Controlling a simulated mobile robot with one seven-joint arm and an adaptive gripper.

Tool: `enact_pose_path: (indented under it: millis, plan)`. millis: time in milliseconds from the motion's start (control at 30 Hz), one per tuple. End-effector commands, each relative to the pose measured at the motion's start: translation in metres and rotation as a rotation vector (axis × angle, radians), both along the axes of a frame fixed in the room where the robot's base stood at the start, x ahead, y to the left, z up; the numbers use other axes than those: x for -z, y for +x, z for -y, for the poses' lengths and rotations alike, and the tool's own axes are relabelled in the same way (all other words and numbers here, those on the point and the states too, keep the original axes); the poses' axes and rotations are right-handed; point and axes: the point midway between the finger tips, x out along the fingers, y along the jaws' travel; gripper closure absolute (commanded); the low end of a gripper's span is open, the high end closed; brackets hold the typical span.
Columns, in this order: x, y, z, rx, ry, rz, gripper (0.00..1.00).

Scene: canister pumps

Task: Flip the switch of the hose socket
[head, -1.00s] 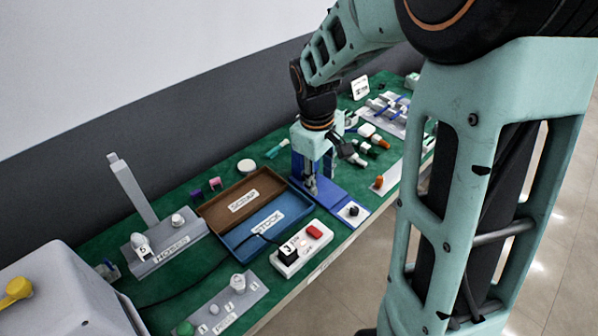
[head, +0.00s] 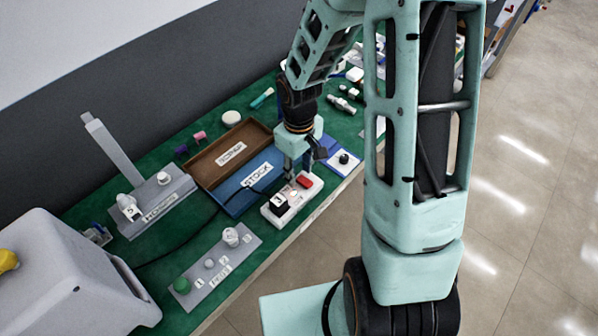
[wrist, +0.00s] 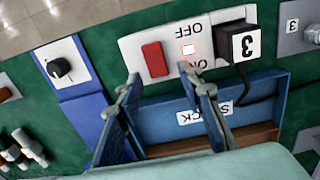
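In the wrist view the red switch (wrist: 154,60) sits beside a lit indicator (wrist: 189,49), between ON and OFF lettering. The black plug (wrist: 238,44) is in the strip's other end, with a cable. My gripper (head: 297,172) is above the strip by the switch. In the wrist view my gripper (wrist: 160,80) is open and empty, its fingertips apart on either side of the switch's near end. Contact cannot be told.
A blue STOCK tray (head: 236,207) and brown SCRAP tray (head: 215,176) lie behind the strip. A blue plate with a black knob (head: 344,158) is to the right. A grey PUMPS panel (head: 215,275) is at front left, and a grey HOSES stand (head: 160,205) farther back.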

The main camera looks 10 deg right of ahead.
Motion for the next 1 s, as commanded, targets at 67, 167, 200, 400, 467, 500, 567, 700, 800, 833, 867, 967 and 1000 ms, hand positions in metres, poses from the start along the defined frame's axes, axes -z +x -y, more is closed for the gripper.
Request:
enact_pose_path:
  millis: [67, 167, 200, 400, 467, 500, 567, 700, 800, 833, 867, 967, 1000]
  plan:
    - [0.0052, -0.0004, -0.0002, -0.001, 0.0, -0.001, 0.65]
    - [0.0072, -0.0003, 0.0, -0.001, -0.001, -0.001, 0.65]
    - [0.0074, -0.0002, 0.0, -0.001, 0.0, 0.0, 0.65]
    - [0.0071, -0.0001, 0.0001, -0.001, 0.0, 0.0, 0.67]
    - [0.007, 0.0, 0.0001, -0.001, 0.0, 0.0, 0.74]
    - [0.007, -0.0001, 0.0001, -0.001, 0.0, 0.0, 0.78]
    - [0.007, 0.0, 0.0001, -0.001, 0.0, 0.0, 0.85]
    - [0.0069, 0.0, 0.0001, -0.001, 0.0, 0.0, 1.0]
    - [0.0068, 0.0, 0.0001, -0.001, 0.0, 0.0, 1.0]
    - [0.0068, -0.0001, 0.0002, 0.0, 0.001, 0.002, 1.0]
    - [0.0067, -0.0005, 0.0004, 0.0, 0.003, 0.004, 1.0]
    - [0.0062, -0.0018, 0.0015, 0.004, 0.022, 0.026, 1.0]
    - [0.0057, -0.0023, 0.0021, 0.003, 0.033, 0.043, 1.0]
